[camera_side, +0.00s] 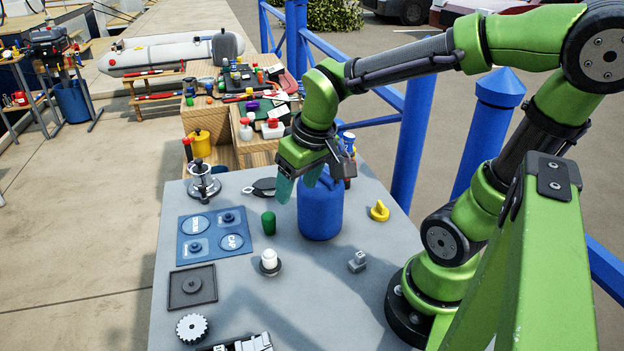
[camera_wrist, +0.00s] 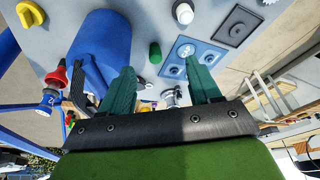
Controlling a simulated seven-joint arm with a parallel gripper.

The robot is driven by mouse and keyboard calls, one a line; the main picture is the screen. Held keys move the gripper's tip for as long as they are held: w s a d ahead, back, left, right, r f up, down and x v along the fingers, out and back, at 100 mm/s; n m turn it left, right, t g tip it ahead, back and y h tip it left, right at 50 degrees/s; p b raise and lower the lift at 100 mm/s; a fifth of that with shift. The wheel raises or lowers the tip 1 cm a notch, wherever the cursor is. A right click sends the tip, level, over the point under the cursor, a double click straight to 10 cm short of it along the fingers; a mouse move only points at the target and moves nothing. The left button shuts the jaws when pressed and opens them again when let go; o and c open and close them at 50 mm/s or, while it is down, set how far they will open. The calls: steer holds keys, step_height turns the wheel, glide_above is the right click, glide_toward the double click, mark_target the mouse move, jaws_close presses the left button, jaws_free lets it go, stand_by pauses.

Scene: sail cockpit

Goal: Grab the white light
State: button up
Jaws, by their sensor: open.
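The white light (camera_side: 269,259) stands upright on a dark round base on the grey table, in front of the blue canister. It also shows at the top edge of the wrist view (camera_wrist: 183,13), beyond my fingers. My gripper (camera_side: 298,185) is open, with teal fingers spread and nothing between them. It hangs above the table, behind the light and higher than it, close to the top of the blue canister. In the wrist view my gripper (camera_wrist: 160,68) points across the table, with the light some way past the fingertips.
The blue canister (camera_side: 320,212) stands beside my gripper. A small green cylinder (camera_side: 268,222) stands between gripper and light. A blue mat (camera_side: 215,236), dark square tray (camera_side: 192,287), yellow knob (camera_side: 379,210) and grey fitting (camera_side: 357,261) lie around. Bare table lies right of the light.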

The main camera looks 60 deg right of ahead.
mark_target(269, 255)
steer(key=w+a+f+n+g, duration=0.3)
steer(key=w+a+n, duration=0.2)
steer(key=n, duration=0.4)
steer(key=shift+y, duration=0.3)
steer(key=f, duration=1.5)
steer(key=shift+s+f, duration=0.3)
